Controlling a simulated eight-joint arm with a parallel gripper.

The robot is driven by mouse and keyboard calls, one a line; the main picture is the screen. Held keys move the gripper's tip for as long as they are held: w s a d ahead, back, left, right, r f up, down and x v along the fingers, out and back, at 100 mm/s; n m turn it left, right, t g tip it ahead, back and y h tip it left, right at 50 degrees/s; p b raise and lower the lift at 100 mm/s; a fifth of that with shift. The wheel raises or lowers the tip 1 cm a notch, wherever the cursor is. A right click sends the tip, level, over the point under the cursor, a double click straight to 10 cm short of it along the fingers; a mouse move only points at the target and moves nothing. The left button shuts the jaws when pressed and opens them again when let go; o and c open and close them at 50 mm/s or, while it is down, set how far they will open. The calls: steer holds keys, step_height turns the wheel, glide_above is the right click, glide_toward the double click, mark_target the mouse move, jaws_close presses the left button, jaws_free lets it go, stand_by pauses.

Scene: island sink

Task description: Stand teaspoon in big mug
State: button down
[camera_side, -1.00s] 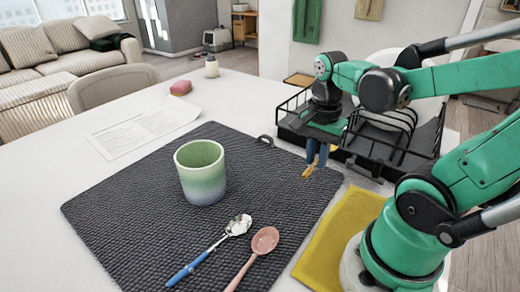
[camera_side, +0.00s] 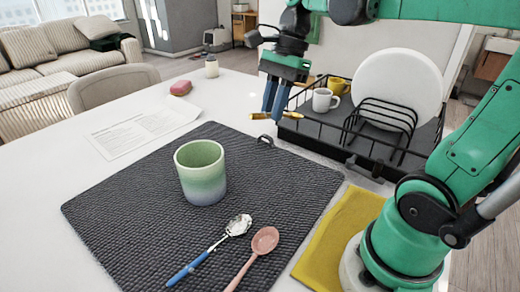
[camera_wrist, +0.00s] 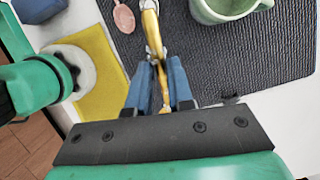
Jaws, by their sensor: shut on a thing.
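The big mug (camera_side: 202,180), green fading to blue-white, stands upright on the dark woven mat; its rim shows at the top of the wrist view (camera_wrist: 206,12). My gripper (camera_side: 269,108) is in the air beyond the mat's back right edge, to the right of and behind the mug. Its blue fingers are shut on a gold teaspoon (camera_wrist: 152,35). The teaspoon lies roughly level across the fingers in the side view (camera_side: 258,112), apart from the mug. Part of it is hidden between the fingers.
A blue-handled spoon (camera_side: 208,248) and a pink spoon (camera_side: 254,254) lie at the mat's (camera_side: 115,215) front. A black dish rack (camera_side: 345,150) with a white mug (camera_side: 323,100), yellow mug (camera_side: 339,85) and plate (camera_side: 400,82) stands right. A yellow cloth (camera_side: 340,232) lies beside the mat.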

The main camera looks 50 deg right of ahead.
steer(key=w+a+r+m+t+y, duration=0.2)
steer(key=w+r+m+t+y, duration=0.15)
steer(key=w+t+y, duration=0.2)
steer(key=w+a+r+m+t+y, duration=0.2)
steer(key=w+a+m+t+y, duration=0.15)
steer(key=w+t, duration=0.35)
step_height(320, 180, down, 13)
steer(key=shift+w+d, duration=0.15)
steer(key=shift+d, duration=0.3)
stand_by(0.4)
steer(key=shift+f, duration=0.1)
steer(key=c, duration=0.7)
jaws_free()
step_height(320, 180, up, 20)
stand_by(0.8)
